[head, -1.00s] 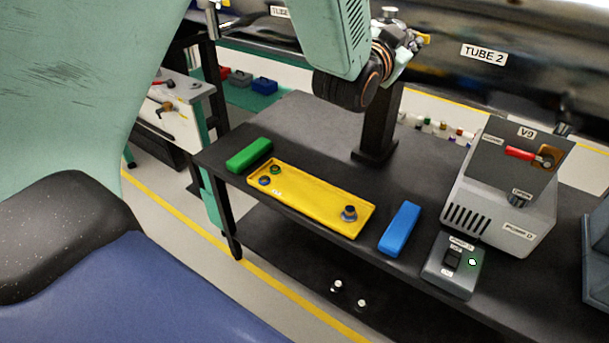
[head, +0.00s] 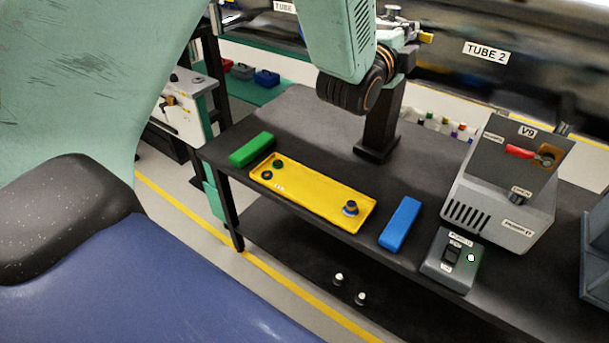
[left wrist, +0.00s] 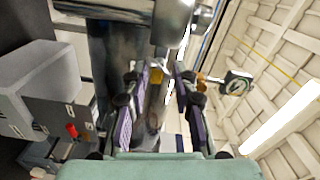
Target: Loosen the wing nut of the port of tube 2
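Tube 2 (head: 450,65) is the dark shiny pipe along the back, with a "TUBE 2" label. My left gripper (head: 402,38) is up at the tube, mostly hidden behind my wrist in the head view. In the left wrist view my left gripper (left wrist: 158,84) is open, its two purple-padded fingers apart. A small yellow piece (left wrist: 156,75) shows between the fingertips, below a metal cylinder (left wrist: 172,22). A yellow piece (head: 426,38) also shows beside the gripper in the head view. I cannot tell whether it belongs to the wing nut. No finger contact is clear. My right gripper is not in view.
On the dark bench are a yellow tray (head: 315,200) with small round parts, a green block (head: 252,149), a blue block (head: 401,222), a switch box (head: 450,262) and the grey V9 pump unit (head: 500,190). A gauge (left wrist: 236,82) stands right of the fingers.

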